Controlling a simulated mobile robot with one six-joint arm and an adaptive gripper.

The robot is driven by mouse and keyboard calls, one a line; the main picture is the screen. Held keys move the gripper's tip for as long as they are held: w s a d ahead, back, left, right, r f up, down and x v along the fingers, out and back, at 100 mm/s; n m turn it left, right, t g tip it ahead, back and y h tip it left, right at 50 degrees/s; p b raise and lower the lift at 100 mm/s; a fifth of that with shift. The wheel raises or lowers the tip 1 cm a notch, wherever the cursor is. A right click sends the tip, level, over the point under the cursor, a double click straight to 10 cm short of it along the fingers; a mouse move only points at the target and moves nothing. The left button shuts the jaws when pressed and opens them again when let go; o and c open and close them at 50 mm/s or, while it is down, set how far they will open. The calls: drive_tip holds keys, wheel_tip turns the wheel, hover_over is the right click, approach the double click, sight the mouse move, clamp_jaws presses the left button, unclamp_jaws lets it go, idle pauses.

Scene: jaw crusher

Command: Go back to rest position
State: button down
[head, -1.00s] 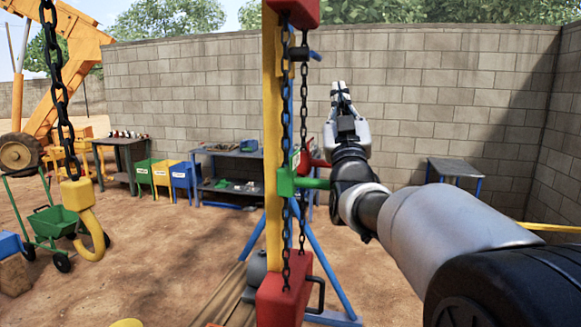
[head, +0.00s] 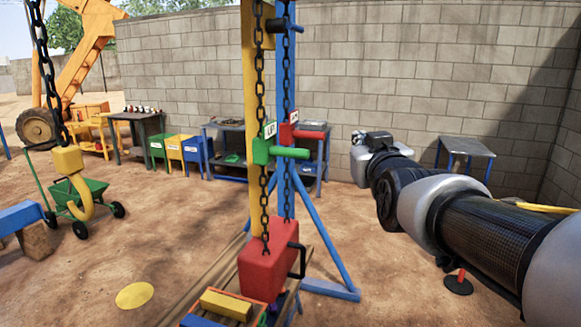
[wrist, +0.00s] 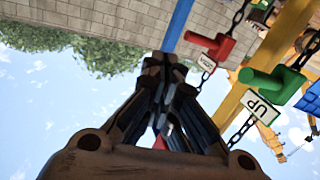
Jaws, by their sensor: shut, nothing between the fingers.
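In the head view my arm reaches in from the right, with its wrist end (head: 374,143) in front of the block wall. The fingers are hard to make out there. In the wrist view my gripper (wrist: 165,68) is shut and empty, its fingertips together. The green lever (head: 275,152) with its label sits on the hoist post, left of my wrist and apart from it. The green lever (wrist: 265,82) marked UP and the red lever (wrist: 212,46) also show in the wrist view, right of my fingers.
The blue and yellow hoist post (head: 284,80) stands left of my arm, with hanging chains and a red block (head: 268,262). A yellow hook (head: 82,190) hangs at the left. A small table (head: 465,147) stands by the wall. The ground right of the post is mostly open.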

drive_tip(key=s+f+g, duration=0.6)
drive_tip(key=s+f, duration=0.7)
drive_tip(key=s, duration=0.4)
drive_tip(key=s+f+m+g, duration=0.1)
drive_tip(key=s+f+g, duration=0.6)
drive_tip(key=s+f, duration=0.7)
drive_tip(key=s, duration=0.3)
drive_tip(key=shift+s+d+f, duration=0.2)
drive_tip(key=shift+s, duration=0.1)
